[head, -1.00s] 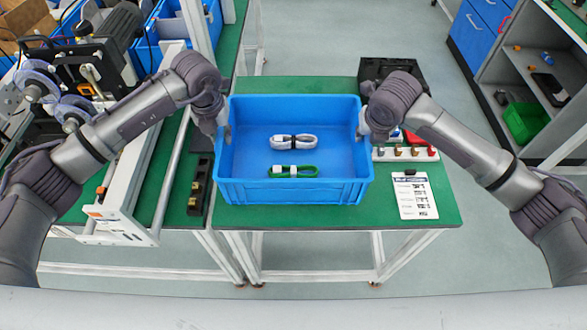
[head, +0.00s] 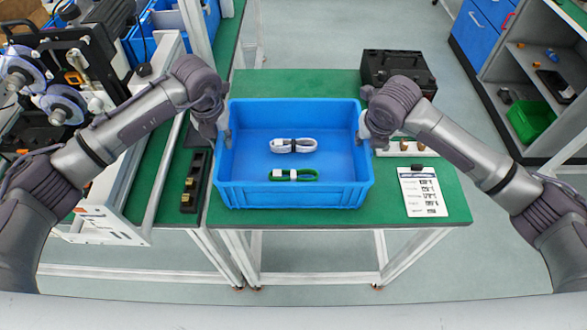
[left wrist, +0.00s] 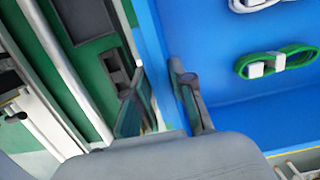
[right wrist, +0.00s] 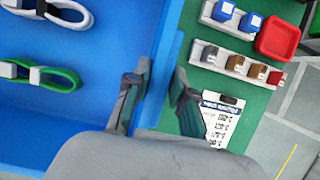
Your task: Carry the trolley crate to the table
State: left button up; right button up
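The blue trolley crate (head: 293,196) is upright between my two arms, over the green-topped table (head: 390,212) in the head view. A white cable bundle (head: 293,145) and a green cable bundle (head: 293,175) lie inside it. My left gripper (left wrist: 160,105) is shut on the crate's left wall, one finger inside and one outside. My right gripper (right wrist: 158,98) is shut on the right wall in the same way. I cannot tell whether the crate's bottom touches the table top; the crate hides that part.
A black case (head: 398,68) stands at the table's back right. A printed card (head: 422,191) and a white rack of small parts (right wrist: 232,65) are right of the crate, with a red tray (right wrist: 277,37). A machine bench with a white rail (head: 120,200) borders the left.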

pick_arm(q)
jog(key=o, duration=0.3)
jog(key=shift+s+r, duration=0.1)
jog(key=shift+r, duration=0.05)
pick_arm(e)
jog(key=o, duration=0.3)
jog(key=shift+s+r, duration=0.1)
pick_arm(q)
jog(key=shift+r, duration=0.3)
pick_arm(e)
jog(key=shift+r, duration=0.2)
pick_arm(q)
jog(key=r, duration=0.3)
jog(key=s+r, duration=0.1)
jog(key=r, duration=0.7)
jog(key=shift+s, duration=0.35)
pick_arm(e)
jog(key=v, duration=1.1)
jog(key=shift+s+r, duration=0.2)
jog(key=shift+r, duration=0.05)
pick_arm(q)
jog(key=shift+s, duration=0.1)
pick_arm(e)
jog(key=shift+s+f, duration=0.1)
